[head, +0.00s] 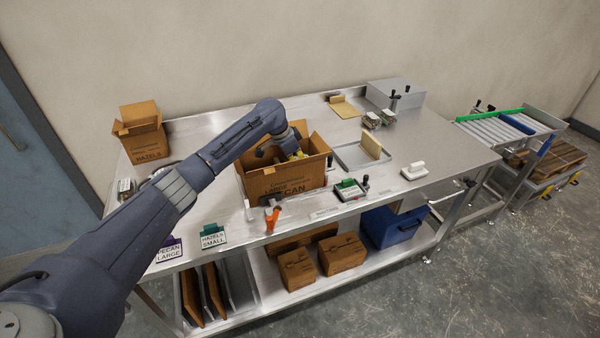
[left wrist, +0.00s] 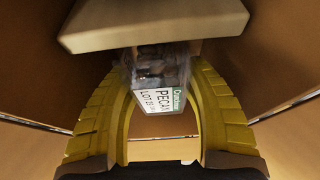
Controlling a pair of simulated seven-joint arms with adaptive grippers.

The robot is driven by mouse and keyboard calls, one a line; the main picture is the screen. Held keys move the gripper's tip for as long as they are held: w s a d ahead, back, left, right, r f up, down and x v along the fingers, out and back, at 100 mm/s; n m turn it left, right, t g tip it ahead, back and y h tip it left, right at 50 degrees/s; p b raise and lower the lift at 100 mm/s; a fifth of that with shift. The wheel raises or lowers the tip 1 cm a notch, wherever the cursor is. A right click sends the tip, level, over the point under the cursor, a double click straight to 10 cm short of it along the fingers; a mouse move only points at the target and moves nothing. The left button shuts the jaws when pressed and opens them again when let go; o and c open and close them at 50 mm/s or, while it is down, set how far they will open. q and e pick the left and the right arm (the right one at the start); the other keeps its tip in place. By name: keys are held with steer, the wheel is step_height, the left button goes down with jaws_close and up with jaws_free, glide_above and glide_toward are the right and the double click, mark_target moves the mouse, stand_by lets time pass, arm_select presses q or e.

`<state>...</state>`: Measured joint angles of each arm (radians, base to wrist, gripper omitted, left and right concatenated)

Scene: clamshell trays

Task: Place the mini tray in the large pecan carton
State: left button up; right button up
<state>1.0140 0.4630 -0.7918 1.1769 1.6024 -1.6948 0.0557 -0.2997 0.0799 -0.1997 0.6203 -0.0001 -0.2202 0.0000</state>
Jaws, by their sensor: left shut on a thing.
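The large pecan carton (head: 290,184) stands open on the steel bench, with its flaps up and PECAN printed on the front. My left arm reaches over its left side, and my left gripper (head: 297,155) is down inside the opening, with yellow fingers partly hidden by the carton. In the left wrist view, the left gripper (left wrist: 165,75) is shut on a small clear mini tray (left wrist: 158,75), which has a white label reading PECAN LOT and a green mark. Brown carton walls (left wrist: 280,60) surround it. Whether the tray touches the carton floor cannot be told. My right gripper is not in view.
A pale slab (left wrist: 155,22) lies across the top of the wrist view, close to the tray. A hazels carton (head: 146,143) stands at the back left. A shallow metal tray (head: 352,158), a white handled tool (head: 413,171) and an orange tool (head: 272,218) sit nearby.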

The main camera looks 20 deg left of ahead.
arm_select(q)
steer(key=shift+f, duration=1.85)
steer(key=shift+f, duration=0.1)
steer(key=o, duration=1.3)
steer(key=v, duration=1.2)
steer(key=shift+d, duration=0.1)
